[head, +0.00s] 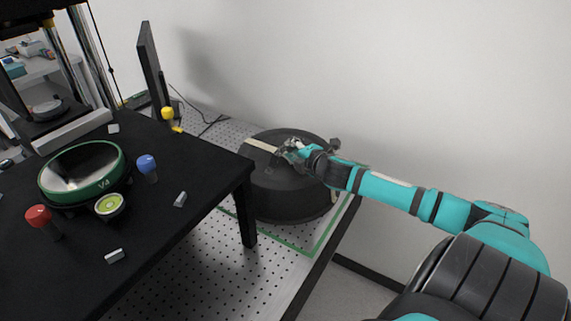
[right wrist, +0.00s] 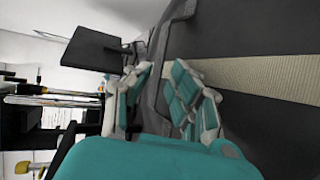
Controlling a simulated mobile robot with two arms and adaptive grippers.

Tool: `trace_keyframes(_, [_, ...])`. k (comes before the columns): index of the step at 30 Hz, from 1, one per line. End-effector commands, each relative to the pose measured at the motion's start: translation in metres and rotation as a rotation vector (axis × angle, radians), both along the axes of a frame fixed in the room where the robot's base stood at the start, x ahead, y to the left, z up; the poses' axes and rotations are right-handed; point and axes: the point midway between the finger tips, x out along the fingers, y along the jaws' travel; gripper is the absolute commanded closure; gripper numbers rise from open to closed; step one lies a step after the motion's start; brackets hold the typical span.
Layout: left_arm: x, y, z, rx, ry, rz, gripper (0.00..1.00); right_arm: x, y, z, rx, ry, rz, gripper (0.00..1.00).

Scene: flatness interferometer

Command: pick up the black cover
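The black cover (head: 285,198) is a wide, round, dark drum with a pale strip across its top. It sits on the perforated table, inside a green outline. My right gripper (head: 289,149) is at the top of the cover. In the right wrist view, the right gripper (right wrist: 162,75) has its teal fingers spread apart, with a dark handle bar (right wrist: 158,88) of the cover between them. The cover's top and pale strip (right wrist: 265,78) lie close beside the fingers. I cannot tell whether a finger touches the bar. My left gripper is not in view.
A black raised table (head: 190,160) stands left of the cover, its leg close by. It carries a green-rimmed disc (head: 112,178), a round level (head: 109,205), and red, blue and yellow knobs. A monitor (head: 153,65) stands behind. The wall is close behind the cover.

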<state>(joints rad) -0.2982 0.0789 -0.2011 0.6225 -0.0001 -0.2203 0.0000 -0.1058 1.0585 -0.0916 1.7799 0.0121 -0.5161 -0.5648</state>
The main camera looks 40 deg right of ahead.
Motion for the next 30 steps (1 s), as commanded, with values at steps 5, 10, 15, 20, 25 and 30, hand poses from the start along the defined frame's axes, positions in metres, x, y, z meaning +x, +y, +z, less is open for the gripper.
trace_keyframes(5, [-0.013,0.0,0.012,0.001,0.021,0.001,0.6,0.02,-0.005,-0.001,0.004,-0.003,-0.003,0.79])
trace_keyframes(10, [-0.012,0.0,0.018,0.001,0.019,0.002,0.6,0.039,-0.009,-0.01,0.003,-0.002,-0.003,0.79])
trace_keyframes(15, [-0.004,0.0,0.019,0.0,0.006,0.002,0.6,0.046,-0.01,-0.014,0.0,-0.001,0.0,0.79])
trace_keyframes(20, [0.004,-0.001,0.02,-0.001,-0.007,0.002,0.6,0.046,-0.01,-0.015,-0.001,0.0,0.0,0.79])
trace_keyframes(25, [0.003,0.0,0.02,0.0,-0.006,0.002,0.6,0.046,-0.01,-0.015,0.0,0.0,0.0,0.98])
trace_keyframes(30, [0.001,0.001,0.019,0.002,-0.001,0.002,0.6,0.045,-0.01,-0.016,0.0,0.002,0.0,1.0])
